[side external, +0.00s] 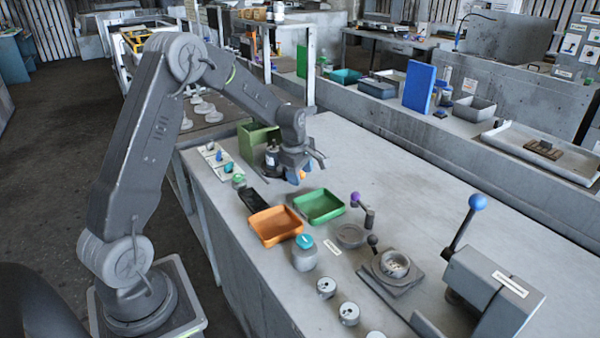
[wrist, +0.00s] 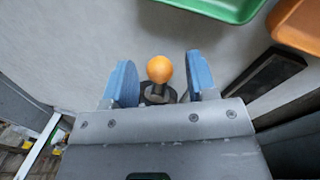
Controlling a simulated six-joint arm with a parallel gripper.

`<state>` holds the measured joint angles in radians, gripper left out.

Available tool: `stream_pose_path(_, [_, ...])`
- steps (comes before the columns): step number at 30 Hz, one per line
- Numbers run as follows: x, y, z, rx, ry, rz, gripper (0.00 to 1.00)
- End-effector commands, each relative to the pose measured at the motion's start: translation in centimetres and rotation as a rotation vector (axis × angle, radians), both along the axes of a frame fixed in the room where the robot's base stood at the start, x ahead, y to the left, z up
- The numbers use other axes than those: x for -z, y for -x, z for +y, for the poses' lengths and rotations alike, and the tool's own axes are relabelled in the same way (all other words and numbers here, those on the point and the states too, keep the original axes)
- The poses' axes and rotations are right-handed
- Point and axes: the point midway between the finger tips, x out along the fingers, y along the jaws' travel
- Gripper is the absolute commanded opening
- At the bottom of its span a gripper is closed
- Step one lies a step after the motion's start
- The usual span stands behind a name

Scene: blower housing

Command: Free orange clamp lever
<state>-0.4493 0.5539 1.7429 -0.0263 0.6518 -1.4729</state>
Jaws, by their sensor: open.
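The orange ball knob of the clamp lever (wrist: 159,68) shows in the wrist view, with a dark stem or base under it. It stands between the two blue fingertips of my gripper (wrist: 162,82), which are apart, one on each side. I see a gap on both sides of the knob, so the fingers look clear of it. In the side external view my gripper (side external: 298,176) is low over the bench beyond the trays, and only a small bit of the orange knob (side external: 302,175) shows. The rest of the lever and its clamp are hidden by the gripper.
A green tray (side external: 320,219) and an orange tray (side external: 275,239) lie in front of my gripper. Levers with purple (side external: 355,198) and blue (side external: 478,202) knobs stand right. The bench behind is clear.

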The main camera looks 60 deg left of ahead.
Motion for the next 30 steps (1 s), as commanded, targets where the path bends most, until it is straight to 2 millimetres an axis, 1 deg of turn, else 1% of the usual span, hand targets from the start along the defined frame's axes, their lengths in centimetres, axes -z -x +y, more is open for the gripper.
stream_pose_path(8, [0.14,-0.03,0.01,0.000,0.000,0.000,0.52])
stream_pose_path(24, [0.10,-0.01,0.02,0.000,0.000,0.000,0.00])
stream_pose_path(30, [0.09,-0.01,0.02,0.000,0.000,0.000,0.00])
